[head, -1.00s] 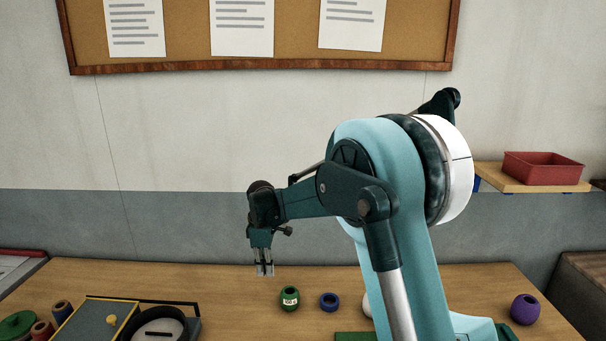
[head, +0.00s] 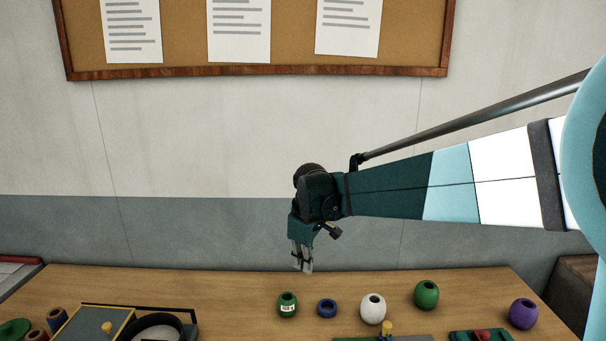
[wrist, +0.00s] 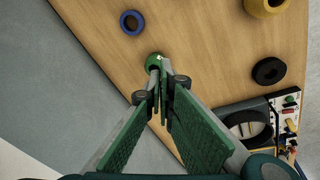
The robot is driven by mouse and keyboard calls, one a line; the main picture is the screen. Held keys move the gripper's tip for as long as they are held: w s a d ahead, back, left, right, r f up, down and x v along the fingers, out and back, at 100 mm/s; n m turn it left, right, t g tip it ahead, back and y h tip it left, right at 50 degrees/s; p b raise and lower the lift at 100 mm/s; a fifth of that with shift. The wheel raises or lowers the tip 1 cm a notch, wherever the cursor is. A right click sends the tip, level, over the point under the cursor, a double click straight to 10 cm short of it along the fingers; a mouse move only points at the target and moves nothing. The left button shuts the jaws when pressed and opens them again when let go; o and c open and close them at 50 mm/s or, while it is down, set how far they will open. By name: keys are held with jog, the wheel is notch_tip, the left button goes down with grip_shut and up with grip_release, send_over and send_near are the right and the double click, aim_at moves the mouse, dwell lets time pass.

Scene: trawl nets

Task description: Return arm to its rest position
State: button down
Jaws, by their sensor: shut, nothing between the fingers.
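My gripper (head: 302,262) hangs pointing down above the back part of the wooden table, shut and empty, with the arm reaching in from the right. In the wrist view my gripper (wrist: 163,80) has its fingers together, with the green labelled pot (wrist: 153,61) showing just beyond the tips. In the head view this green labelled pot (head: 287,305) stands on the table below the gripper, apart from it.
A grey panel with a yellow knob (head: 106,327) lies at left. A corkboard (head: 180,40) hangs behind.

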jog(key=s+d+r+m+t, duration=0.1)
jog(key=s+d+r+m, duration=0.2)
jog(key=s+d, duration=0.45)
jog(key=s+d+r+m+t, duration=0.1)
jog(key=s+d+r+m, duration=0.15)
jog(key=s+d, duration=0.5)
jog(key=s+d+f+m+t, duration=0.1)
jog(key=s+d+f+m, duration=0.1)
jog(key=s, duration=0.7)
jog(key=s+d+f+m+t, duration=0.1)
jog(key=s+d+f+m, duration=0.2)
jog(key=s, duration=0.6)
jog(key=shift+d+f+m+t+h, duration=0.3)
jog(key=shift+d+f+m+t, duration=0.1)
jog(key=shift+d+m, duration=0.45)
jog(key=shift+s, duration=0.1)
dwell(3.8)
